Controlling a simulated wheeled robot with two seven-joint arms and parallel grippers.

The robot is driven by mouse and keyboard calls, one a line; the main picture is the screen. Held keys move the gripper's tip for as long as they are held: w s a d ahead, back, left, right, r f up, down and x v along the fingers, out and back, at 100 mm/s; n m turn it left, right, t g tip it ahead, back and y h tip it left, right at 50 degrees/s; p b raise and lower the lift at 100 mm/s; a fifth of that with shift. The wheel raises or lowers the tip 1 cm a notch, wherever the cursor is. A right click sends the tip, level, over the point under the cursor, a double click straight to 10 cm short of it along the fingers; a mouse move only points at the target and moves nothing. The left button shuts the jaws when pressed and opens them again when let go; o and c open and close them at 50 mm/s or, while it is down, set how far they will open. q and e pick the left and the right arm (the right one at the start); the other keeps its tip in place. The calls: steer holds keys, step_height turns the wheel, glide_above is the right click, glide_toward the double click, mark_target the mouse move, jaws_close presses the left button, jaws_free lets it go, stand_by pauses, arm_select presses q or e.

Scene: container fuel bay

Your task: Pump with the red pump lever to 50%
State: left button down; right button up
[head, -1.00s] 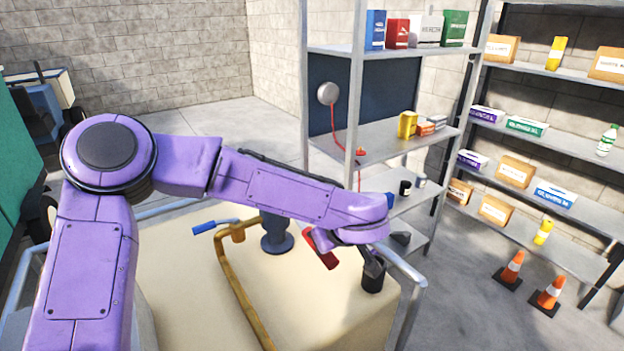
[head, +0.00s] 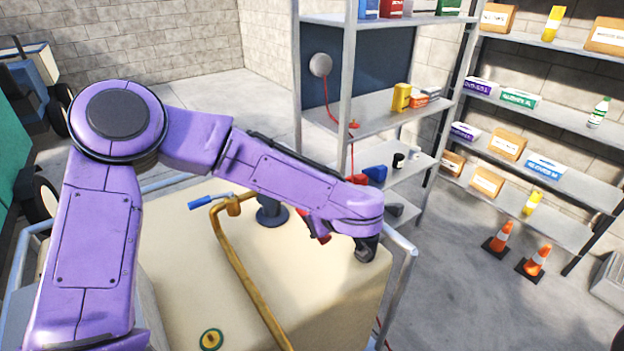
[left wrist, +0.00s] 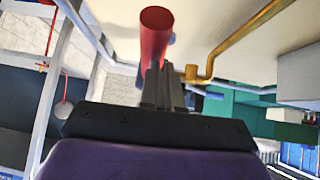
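The red pump lever (left wrist: 154,38) shows in the left wrist view, just beyond my left fingertips. In the head view only a part of the lever (head: 323,239) shows beneath my purple left forearm. The dark pump body (head: 271,212) stands on the cream tank top, partly hidden by my arm. My left gripper (left wrist: 163,75) has its fingers close together. The lever overlaps the tip area in that view, and I cannot tell whether they touch. My right gripper is not in view.
The cream tank top (head: 330,300) carries a yellow-brown pipe (head: 236,262) and a blue-handled valve (head: 211,200). A metal rail (head: 404,290) runs along its right side. Stocked shelves (head: 380,110) stand behind. Traffic cones (head: 534,262) are on the floor at the right.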

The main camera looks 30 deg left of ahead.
arm_select(q)
steer(key=a+r+p+v, duration=0.1)
steer(key=a+v, duration=0.1)
steer(key=v, duration=1.1)
steer(key=shift+w+r, duration=0.2)
steer(key=shift+r, duration=0.3)
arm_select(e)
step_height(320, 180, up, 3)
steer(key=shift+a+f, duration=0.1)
arm_select(q)
steer(key=shift+w+d, duration=0.1)
steer(key=shift+d, duration=0.05)
